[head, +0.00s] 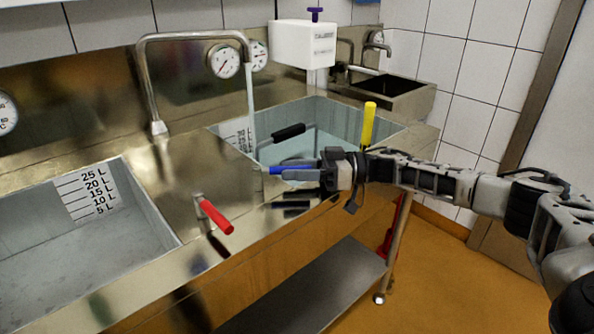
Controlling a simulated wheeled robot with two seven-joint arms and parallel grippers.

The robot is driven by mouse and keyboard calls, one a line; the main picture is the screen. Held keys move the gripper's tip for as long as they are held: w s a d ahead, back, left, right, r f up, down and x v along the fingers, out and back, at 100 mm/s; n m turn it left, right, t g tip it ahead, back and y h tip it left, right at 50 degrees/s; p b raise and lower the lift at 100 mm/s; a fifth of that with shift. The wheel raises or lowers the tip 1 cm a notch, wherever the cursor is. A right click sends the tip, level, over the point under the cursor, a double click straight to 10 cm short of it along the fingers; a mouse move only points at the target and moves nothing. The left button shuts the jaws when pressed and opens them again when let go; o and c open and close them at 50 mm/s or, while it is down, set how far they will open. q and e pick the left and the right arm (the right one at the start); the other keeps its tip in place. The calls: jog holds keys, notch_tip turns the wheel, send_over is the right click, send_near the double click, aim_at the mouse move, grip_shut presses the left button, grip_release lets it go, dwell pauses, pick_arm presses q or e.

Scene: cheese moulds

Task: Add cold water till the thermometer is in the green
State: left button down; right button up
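My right gripper (300,169) reaches in from the right over the front of the right basin (345,112). Its fingers lie close on both sides of a blue lever handle (274,170) and look shut on it; the lever's base is hidden. Water (251,115) runs from the curved tap (190,36) into the right basin, where water covers the bottom. A round dial (223,60) and a second dial (258,56) sit on the back panel; their coloured zones and needles are too small to read. My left gripper is not in view.
A red lever (215,216) stands on the front rim near the left basin (75,255). A black-handled tool (288,133) rests in the right basin, and a yellow handle (368,124) stands at its right edge. A white dispenser (303,44) hangs behind.

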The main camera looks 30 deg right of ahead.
jog(key=shift+s+d+f, duration=0.1)
jog(key=shift+d, duration=0.05)
pick_arm(q)
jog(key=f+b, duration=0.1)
jog(key=b, duration=0.1)
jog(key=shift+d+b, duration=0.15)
jog(key=shift+b, duration=0.2)
pick_arm(e)
jog(key=v, duration=1.5)
jog(key=shift+s+d, duration=0.2)
